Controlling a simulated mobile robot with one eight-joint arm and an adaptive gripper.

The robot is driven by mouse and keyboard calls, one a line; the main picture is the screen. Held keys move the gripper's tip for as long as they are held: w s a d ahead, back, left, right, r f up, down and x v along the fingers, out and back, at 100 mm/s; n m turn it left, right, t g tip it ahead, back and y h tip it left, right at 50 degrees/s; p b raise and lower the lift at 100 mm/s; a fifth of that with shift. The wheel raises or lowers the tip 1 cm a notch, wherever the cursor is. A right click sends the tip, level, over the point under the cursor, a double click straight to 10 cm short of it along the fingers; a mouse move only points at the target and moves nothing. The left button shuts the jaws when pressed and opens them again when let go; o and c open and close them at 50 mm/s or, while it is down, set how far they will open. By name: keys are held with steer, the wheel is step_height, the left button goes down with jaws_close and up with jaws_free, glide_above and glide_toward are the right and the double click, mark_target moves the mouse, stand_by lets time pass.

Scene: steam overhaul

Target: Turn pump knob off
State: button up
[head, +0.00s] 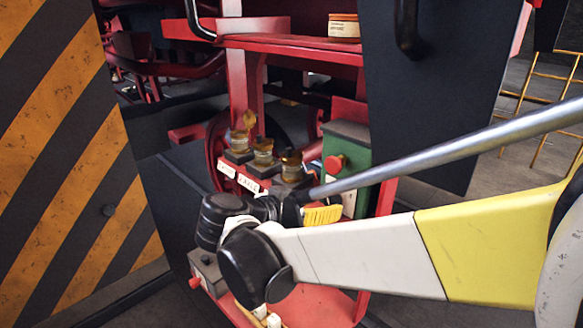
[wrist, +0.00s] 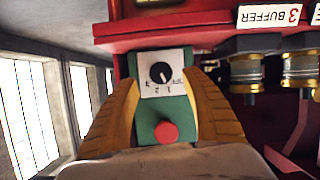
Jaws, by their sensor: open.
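The pump knob (wrist: 160,73) is a small black dial with a white pointer mark on a white numbered plate (wrist: 173,88). The plate is on a green box (wrist: 180,111) with a red button (wrist: 165,132); the box also shows in the head view (head: 362,153). The knob is not visible in the head view. My gripper (wrist: 161,84) is open, with its yellow fingers on either side of the box face and the knob between the tips. Contact cannot be told. In the head view, my gripper (head: 322,215) shows one yellow finger in front of the box.
Brass-collared jars (head: 263,152) stand left of the green box on a red stand with labels, one reading "3 BUFFER" (wrist: 269,16). A red shelf (head: 290,45) lies above. A grey box with a red button (head: 194,283) is low at left. A striped panel (head: 60,140) borders the left side.

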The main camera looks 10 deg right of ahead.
steer(key=x, duration=0.5)
steer(key=shift+w+p, duration=0.1)
steer(key=shift+p, duration=0.2)
steer(key=shift+c, duration=0.2)
steer(key=c, duration=1.2)
steer(key=shift+o, duration=0.2)
